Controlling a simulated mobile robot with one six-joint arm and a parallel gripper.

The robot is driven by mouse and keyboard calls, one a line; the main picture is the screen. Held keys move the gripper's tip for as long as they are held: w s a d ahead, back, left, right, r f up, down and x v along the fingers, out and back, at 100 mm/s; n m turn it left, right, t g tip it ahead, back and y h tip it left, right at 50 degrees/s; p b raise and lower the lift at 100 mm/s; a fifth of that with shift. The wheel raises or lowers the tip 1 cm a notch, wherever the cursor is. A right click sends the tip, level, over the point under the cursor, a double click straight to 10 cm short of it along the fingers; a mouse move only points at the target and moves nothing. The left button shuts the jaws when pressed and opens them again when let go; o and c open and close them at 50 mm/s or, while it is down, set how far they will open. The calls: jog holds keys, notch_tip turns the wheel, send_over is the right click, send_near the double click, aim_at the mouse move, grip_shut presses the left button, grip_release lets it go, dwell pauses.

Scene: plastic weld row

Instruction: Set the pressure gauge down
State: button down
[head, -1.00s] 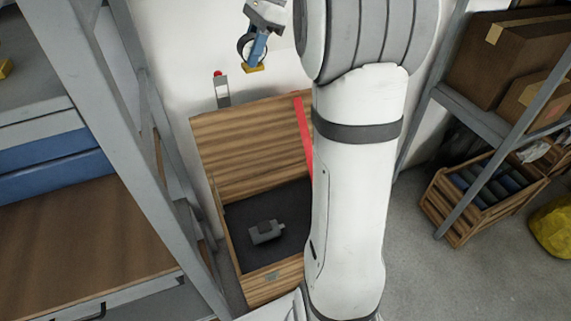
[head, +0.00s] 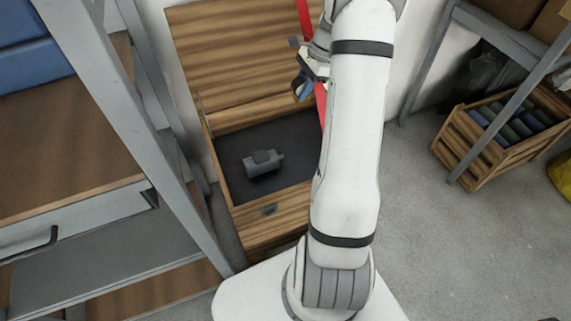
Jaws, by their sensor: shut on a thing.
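My gripper (head: 306,84) is in the head view just left of my white arm, above the right side of an open wooden chest (head: 268,212). It is shut on the pressure gauge (head: 299,88), a small dark round thing seen partly edge-on beside the blue fingers. The fingers and my arm hide part of it. The gauge is held up, apart from the chest floor as far as I can see. A grey motor-like part (head: 263,164) lies on the chest's dark floor (head: 290,135), to the lower left of my gripper.
The chest's lid (head: 235,50) stands open at the back. A red bar (head: 321,103) runs close by my gripper. A grey shelf post (head: 165,130) stands left of the chest. A wooden crate (head: 478,165) with several dark rolls is at right. Dark floor around the grey part is free.

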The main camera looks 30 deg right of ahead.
jog(key=b, duration=0.5)
send_over(305, 157)
jog(key=d, duration=0.2)
notch_tip(305, 157, down, 15)
notch_tip(305, 157, down, 5)
jog(key=shift+a+b, duration=0.1)
jog(key=shift+b, duration=0.9)
jog(key=shift+f+b, duration=0.95)
jog(key=shift+f, duration=1.5)
jog(key=shift+f, duration=0.15)
jog(key=c, duration=1.1)
grip_release()
